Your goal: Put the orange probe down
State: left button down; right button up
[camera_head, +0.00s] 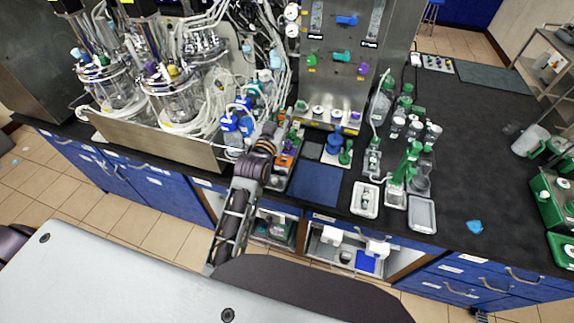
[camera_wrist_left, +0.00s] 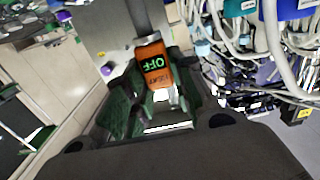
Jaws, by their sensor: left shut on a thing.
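My left gripper (camera_head: 270,132) reaches over the bench front edge and is shut on the probe. In the head view, an orange patch (camera_head: 288,150) shows just right of the gripper, over a dark stand; I cannot tell whether the probe touches the stand. My right gripper is in neither view.
Glass bioreactor vessels (camera_head: 172,95) with white tubing stand left, behind a metal tray wall (camera_head: 150,143). A steel control panel (camera_head: 345,50) stands behind. A dark blue mat (camera_head: 316,184) lies bare right of the gripper. White trays (camera_head: 365,199) and green-capped bottles stand farther right.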

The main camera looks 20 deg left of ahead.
pick_arm(q)
jog(key=shift+r, duration=0.1)
jog(key=shift+s+r, duration=0.1)
jog(key=shift+s, duration=0.1)
jog(key=shift+w+f, duration=0.1)
jog(key=shift+f, duration=0.5)
jog(key=shift+f+b, duration=3)
jog(key=shift+f, duration=3.5)
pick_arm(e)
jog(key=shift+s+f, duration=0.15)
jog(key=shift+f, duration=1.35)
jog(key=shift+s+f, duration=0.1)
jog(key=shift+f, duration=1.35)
pick_arm(q)
jog(key=shift+f, duration=0.1)
jog(key=shift+f+b, duration=1.85)
jog(key=shift+b, duration=0.1)
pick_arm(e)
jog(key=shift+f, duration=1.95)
